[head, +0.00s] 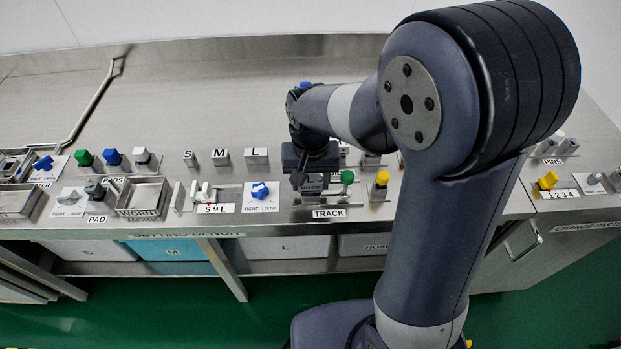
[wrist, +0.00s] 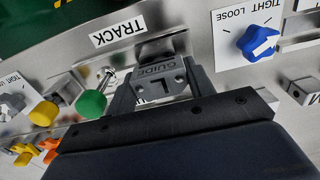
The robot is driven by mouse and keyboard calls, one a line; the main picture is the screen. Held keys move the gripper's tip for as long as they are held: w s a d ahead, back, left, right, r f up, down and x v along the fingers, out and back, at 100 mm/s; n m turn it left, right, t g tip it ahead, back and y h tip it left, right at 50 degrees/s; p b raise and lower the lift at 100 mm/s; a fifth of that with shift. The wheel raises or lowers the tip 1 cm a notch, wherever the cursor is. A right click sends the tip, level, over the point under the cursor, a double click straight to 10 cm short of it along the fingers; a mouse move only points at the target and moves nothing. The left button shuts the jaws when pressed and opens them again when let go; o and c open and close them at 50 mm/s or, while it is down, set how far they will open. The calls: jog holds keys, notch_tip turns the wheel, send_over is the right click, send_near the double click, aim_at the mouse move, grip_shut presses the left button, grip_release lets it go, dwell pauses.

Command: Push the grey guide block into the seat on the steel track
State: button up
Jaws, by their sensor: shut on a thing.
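The grey guide block (wrist: 160,78), marked GUIDE and L, sits between the two fingers of my gripper (wrist: 161,88) in the wrist view. The fingers are shut on its sides. In the head view my gripper (head: 311,178) is low over the bench behind the TRACK label (head: 329,213), and the block is mostly hidden there. The steel track (wrist: 162,46) shows just beyond the block, beside the TRACK label in the wrist view. The seat itself is not clearly visible, and I cannot tell how far the block is in it.
A green knob (wrist: 92,103) on a metal stem and a yellow knob (wrist: 44,113) stand close to the left of my gripper in the wrist view. A blue TIGHT/LOOSE knob (wrist: 257,41) is to the right. S, M and L blocks (head: 256,156) stand behind on the bench.

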jog(key=o, duration=1.1)
jog(key=shift+r, duration=0.1)
notch_tip(320, 180, up, 11)
jog(key=shift+f, duration=0.2)
